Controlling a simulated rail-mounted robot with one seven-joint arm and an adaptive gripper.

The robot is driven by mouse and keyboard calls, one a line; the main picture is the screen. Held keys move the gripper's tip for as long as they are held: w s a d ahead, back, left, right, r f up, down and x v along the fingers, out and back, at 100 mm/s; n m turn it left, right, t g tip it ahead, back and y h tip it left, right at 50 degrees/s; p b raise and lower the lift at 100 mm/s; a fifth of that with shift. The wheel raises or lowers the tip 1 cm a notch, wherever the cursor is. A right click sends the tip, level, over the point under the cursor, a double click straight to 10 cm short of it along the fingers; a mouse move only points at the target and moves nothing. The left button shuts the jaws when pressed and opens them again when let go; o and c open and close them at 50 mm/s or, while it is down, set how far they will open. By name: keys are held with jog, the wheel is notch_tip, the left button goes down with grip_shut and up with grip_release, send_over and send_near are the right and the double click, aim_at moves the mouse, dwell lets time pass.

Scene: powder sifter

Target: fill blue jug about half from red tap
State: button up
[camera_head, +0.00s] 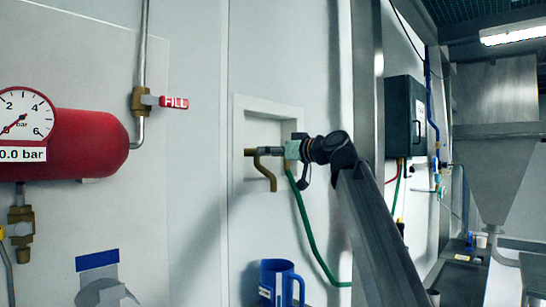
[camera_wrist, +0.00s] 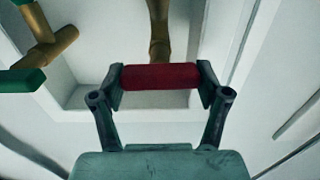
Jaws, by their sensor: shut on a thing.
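The blue jug (camera_head: 268,284) stands upright low in the head view, below the wall recess, with its handle to the right. Its inside cannot be seen. A brass tap with a downward spout (camera_head: 268,176) sticks out at the recess above the jug. My gripper (camera_head: 270,150) is at this tap. In the wrist view my gripper (camera_wrist: 160,78) is shut on a red handle (camera_wrist: 160,72), one finger at each end, with brass pipe (camera_wrist: 160,35) behind it. The red handle is hidden in the head view. No stream of water can be made out.
A second brass tap (camera_wrist: 48,45) with a green handle (camera_wrist: 22,80) is left in the wrist view. A green hose (camera_head: 310,238) hangs beside the jug. A red tank (camera_head: 95,145) with a gauge and a red FILL lever (camera_head: 173,102) are on the left wall.

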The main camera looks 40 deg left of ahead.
dwell(0.3)
jog(key=o, duration=1.2)
jog(key=shift+a, duration=0.1)
jog(key=shift+c, duration=0.2)
jog(key=d, duration=1.2)
jog(key=shift+s, duration=0.4)
